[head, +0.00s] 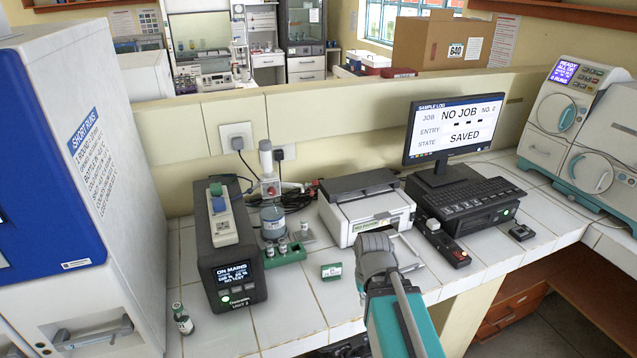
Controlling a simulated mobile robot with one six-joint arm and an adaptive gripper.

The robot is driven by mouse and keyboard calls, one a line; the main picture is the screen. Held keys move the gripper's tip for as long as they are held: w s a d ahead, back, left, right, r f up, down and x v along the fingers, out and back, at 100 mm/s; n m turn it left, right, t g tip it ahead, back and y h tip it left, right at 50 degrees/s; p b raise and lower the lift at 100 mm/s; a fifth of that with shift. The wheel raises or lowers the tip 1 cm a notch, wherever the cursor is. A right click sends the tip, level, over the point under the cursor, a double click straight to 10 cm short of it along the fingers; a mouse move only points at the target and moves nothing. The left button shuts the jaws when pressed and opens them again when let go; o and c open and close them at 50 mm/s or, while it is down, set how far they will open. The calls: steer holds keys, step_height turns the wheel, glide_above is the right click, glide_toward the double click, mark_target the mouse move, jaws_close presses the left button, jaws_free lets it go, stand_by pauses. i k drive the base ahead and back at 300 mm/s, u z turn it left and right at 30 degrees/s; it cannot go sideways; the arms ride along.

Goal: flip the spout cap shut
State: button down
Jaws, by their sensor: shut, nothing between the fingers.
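A small dark green bottle with a white label (183,319) stands at the front left of the tiled counter. No spout cap can be made out on it or elsewhere at this size. My arm rises from the bottom edge right of centre, with a teal link and a grey joint at its upper end, in front of the printer. Some dark shapes show at the bottom edge left of the arm, too cut off to identify.
A dark power unit (232,262) reads "ON MAINS". A green rack (285,255) with small vials, a grey round pot (272,222), a small green box (331,271) and a printer (366,206) stand nearby. A monitor (452,130) reads "NO JOB". Bare tiles lie at the front.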

mark_target(316, 182)
steer(key=k, duration=1.35)
steer(key=z, duration=0.5)
steer(key=i, duration=1.8)
steer(key=u, duration=0.5)
